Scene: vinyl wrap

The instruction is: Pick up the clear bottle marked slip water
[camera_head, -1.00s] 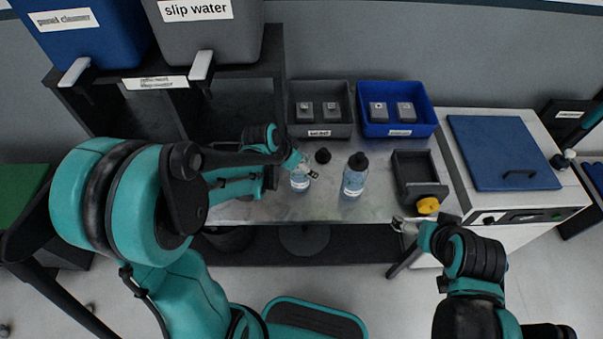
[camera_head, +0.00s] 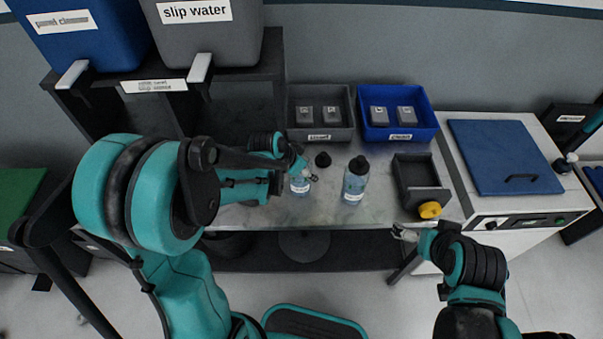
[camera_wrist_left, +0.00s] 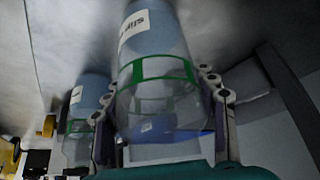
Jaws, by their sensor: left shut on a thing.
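The clear bottle marked slip water (camera_head: 300,184) stands on the metal table in the head view, its upper part partly covered by my left gripper (camera_head: 302,172). In the left wrist view the bottle (camera_wrist_left: 160,75) fills the middle, with a white label partly readable as "Slip" and a green band. My left gripper (camera_wrist_left: 165,115) is shut on it, a finger on each side. A second clear bottle (camera_head: 354,182) with a black cap stands to its right; it also shows in the left wrist view (camera_wrist_left: 88,100). My right gripper (camera_head: 405,232) is by the table's front right edge; its opening is too small to judge.
A loose black cap (camera_head: 323,159) lies behind the bottles. A grey bin (camera_head: 320,137) and a blue bin (camera_head: 399,134) stand at the back. A black tray (camera_head: 421,190) with a yellow item (camera_head: 430,210) is at right. The grey slip water tank (camera_head: 207,40) is upper left.

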